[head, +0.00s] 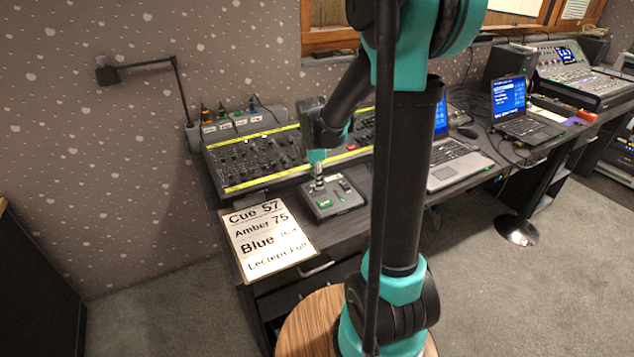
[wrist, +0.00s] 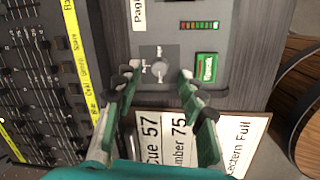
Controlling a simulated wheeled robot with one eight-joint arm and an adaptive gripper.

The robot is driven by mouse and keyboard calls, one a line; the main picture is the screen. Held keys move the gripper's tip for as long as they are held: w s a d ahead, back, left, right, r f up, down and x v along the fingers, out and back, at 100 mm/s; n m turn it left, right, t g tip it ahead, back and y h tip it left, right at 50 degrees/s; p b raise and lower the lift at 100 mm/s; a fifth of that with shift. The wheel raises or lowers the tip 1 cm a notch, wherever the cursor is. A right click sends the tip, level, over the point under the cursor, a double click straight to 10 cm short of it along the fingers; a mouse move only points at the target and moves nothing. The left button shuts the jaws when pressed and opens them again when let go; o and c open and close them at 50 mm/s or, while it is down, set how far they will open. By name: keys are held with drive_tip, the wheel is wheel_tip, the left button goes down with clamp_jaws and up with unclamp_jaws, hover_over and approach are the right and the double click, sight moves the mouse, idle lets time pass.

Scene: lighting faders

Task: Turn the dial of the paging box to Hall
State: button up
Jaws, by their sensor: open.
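The paging box (head: 347,203) is a small dark grey box on the desk in front of the fader console; it also fills the middle of the wrist view (wrist: 235,45). Its round grey dial (wrist: 159,69) sits on a lighter square plate with small labels too small to read, so I cannot tell where it points. A green lit button (wrist: 206,68) is beside the dial. My gripper (wrist: 159,76) is open, its two fingers on either side of the dial in the wrist view; contact cannot be told. In the head view my gripper (head: 318,184) points down over the box's left part.
A cue sheet (head: 262,238) lies at the desk's front edge, close below the box. The fader console (head: 250,160) with yellow strips stands behind the box. A laptop (head: 455,160) is to its right. A lamp arm (head: 150,65) rises at the back left.

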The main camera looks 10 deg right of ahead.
sight(315, 196)
drive_tip(key=v, duration=0.9)
drive_tip(key=s+d+f+m+t, duration=0.1)
drive_tip(key=s+d+f+m, duration=0.1)
drive_tip(key=s+f+m, duration=0.4)
drive_tip(key=s+d+f+m+t+y, duration=0.1)
drive_tip(key=s+f+m, duration=0.5)
drive_tip(key=s+m, duration=0.6)
drive_tip(key=shift+s+d+m, duration=0.3)
drive_tip(key=shift+s+d, duration=0.6)
drive_tip(key=shift+r, duration=0.1)
